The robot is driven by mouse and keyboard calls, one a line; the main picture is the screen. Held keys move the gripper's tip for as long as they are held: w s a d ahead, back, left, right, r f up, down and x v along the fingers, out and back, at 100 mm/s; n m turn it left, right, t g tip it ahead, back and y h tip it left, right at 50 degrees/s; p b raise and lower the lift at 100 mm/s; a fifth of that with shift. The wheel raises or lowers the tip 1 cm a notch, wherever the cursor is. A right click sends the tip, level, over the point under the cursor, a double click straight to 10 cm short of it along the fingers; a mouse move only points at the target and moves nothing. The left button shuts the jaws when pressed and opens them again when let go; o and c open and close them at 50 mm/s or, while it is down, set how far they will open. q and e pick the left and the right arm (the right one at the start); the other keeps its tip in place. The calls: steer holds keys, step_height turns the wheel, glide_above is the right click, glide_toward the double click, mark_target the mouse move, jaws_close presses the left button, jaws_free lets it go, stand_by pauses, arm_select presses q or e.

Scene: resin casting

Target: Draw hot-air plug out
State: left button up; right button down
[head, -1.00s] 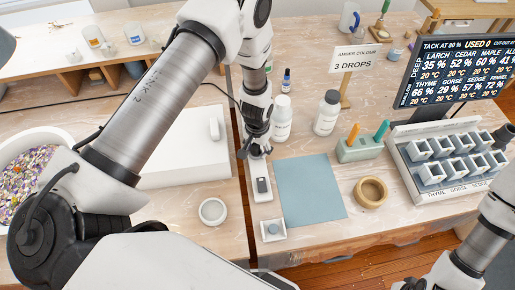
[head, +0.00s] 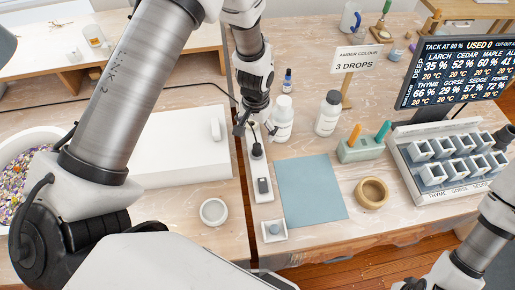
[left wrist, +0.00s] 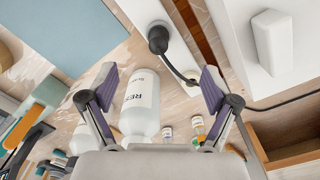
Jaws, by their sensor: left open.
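A black plug (head: 257,150) stands on the white power strip (head: 264,197), at the strip's far part. Its dark cord runs off toward my gripper. In the left wrist view the plug (left wrist: 158,38) shows as a round black cap, with the cord trailing between my fingers. I cannot tell how deep it sits. My left gripper (head: 256,131) is open and empty, just beyond the plug and apart from it. Its two spread fingers show in the left wrist view (left wrist: 160,82). My right arm is at the bottom right edge, its gripper (head: 408,284) mostly cut off.
White bottles (head: 281,120) stand close right of my left gripper, with a small dark dropper bottle (head: 287,80) behind. A white slab (head: 185,150) lies left of the strip. A blue mat (head: 310,190) and tape roll (head: 371,192) lie to the right. A gap separates the tables.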

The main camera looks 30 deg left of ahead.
mark_target(257, 145)
arm_select(q)
steer(key=shift+r, duration=0.5)
steer(key=c, duration=0.5)
steer(key=shift+n, duration=0.5)
steer(key=shift+c, duration=0.4)
steer(key=n, duration=0.3)
steer(key=shift+w+a+f+n+t, duration=0.1)
steer(key=shift+w+a+n+t, duration=0.1)
steer(key=shift+a+n+t, duration=0.15)
steer(key=shift+s+d+f+n+y, duration=0.1)
steer(key=shift+f+n+y, duration=0.2)
steer(key=shift+n, duration=0.55)
steer(key=shift+s+d+f+n+t+b, duration=0.15)
steer(key=shift+d+f+n+t+b, duration=0.1)
steer(key=shift+n+b, duration=0.4)
steer(key=shift+s+d+f+y+b, duration=0.3)
steer(key=shift+s+d+f+b, duration=0.2)
steer(key=shift+b, duration=0.3)
steer(key=shift+w+f, duration=0.15)
steer(key=shift+f, duration=0.2)
steer(key=f+b, duration=0.1)
steer(key=f, duration=0.1)
steer(key=f+b, duration=0.2)
steer(key=w+f+b, duration=0.1)
steer(key=f+b, duration=0.1)
steer(key=shift+a+f, duration=0.3)
steer(key=shift+a, duration=0.05)
